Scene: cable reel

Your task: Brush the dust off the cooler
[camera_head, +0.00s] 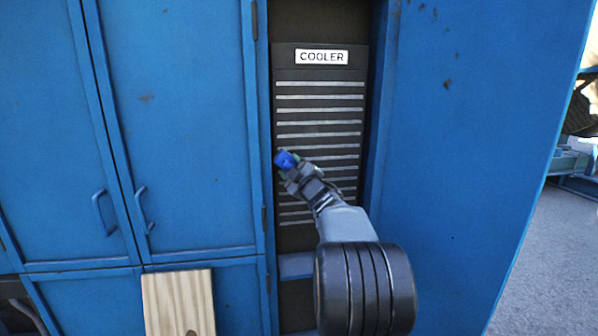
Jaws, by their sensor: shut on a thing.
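The cooler (320,73) is a dark upright panel with pale horizontal slats and a white "COOLER" label, set in a recess of the blue cabinet. My gripper (292,167) is in front of the left edge of its slats, about halfway down. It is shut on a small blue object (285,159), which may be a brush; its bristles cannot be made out. I cannot tell whether the object touches the cooler. My arm hides the lower right slats. Dust on the slats cannot be clearly told at this size.
Blue cabinet doors (170,100) with handles stand to the left of the cooler. A wide blue panel (470,140) stands to the right. A wooden board (179,303) is at the bottom left. Open paved ground (550,240) shows at the far right.

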